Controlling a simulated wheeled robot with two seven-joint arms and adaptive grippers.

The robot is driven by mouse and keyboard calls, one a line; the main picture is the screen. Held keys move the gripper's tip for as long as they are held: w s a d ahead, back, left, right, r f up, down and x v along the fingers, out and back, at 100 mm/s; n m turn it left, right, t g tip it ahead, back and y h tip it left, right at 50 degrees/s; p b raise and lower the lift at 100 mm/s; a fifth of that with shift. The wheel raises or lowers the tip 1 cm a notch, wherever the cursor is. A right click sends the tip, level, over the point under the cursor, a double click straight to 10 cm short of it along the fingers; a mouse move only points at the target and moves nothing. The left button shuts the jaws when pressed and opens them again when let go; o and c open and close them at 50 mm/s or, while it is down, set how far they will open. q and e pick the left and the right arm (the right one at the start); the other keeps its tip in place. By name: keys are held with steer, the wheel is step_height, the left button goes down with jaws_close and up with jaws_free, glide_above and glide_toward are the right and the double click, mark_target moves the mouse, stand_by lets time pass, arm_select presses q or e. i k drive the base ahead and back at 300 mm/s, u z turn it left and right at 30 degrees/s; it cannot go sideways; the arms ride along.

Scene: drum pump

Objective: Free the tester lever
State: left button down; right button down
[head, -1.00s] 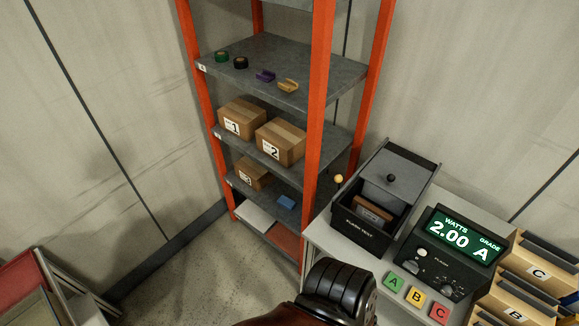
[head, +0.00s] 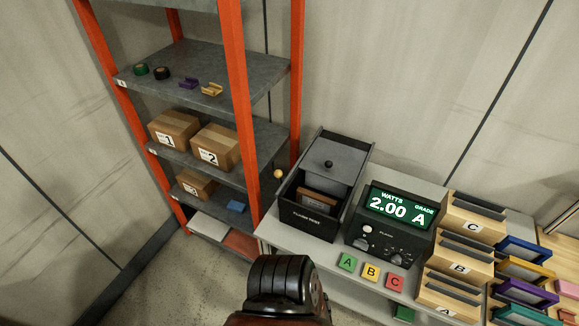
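The tester is a dark open-topped box (head: 313,222) with printed front lettering, on the grey bench right of the shelf. A grey sliding lid (head: 338,163) with a black knob (head: 328,164) is slid back, and a brown framed piece (head: 319,199) sits inside. A small yellow ball (head: 278,174) shows just left of the box; it looks like the lever's end, but the lever's shaft and anything blocking it cannot be made out. Beside the box, a black meter (head: 392,226) reads 2.00 watts, grade A. Neither gripper is in view; only a dark ribbed part of mine shows at the bottom.
Green, yellow and red keys A, B, C (head: 370,272) lie before the meter. Wooden lettered racks (head: 460,262) and coloured frames (head: 525,292) stand at right. An orange-posted shelf (head: 235,90) holds numbered cartons (head: 215,147), tape rolls and small parts. Floor shows at lower left.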

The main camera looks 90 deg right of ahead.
mark_target(277, 174)
steer(key=k, duration=0.9)
steer(key=z, duration=1.75)
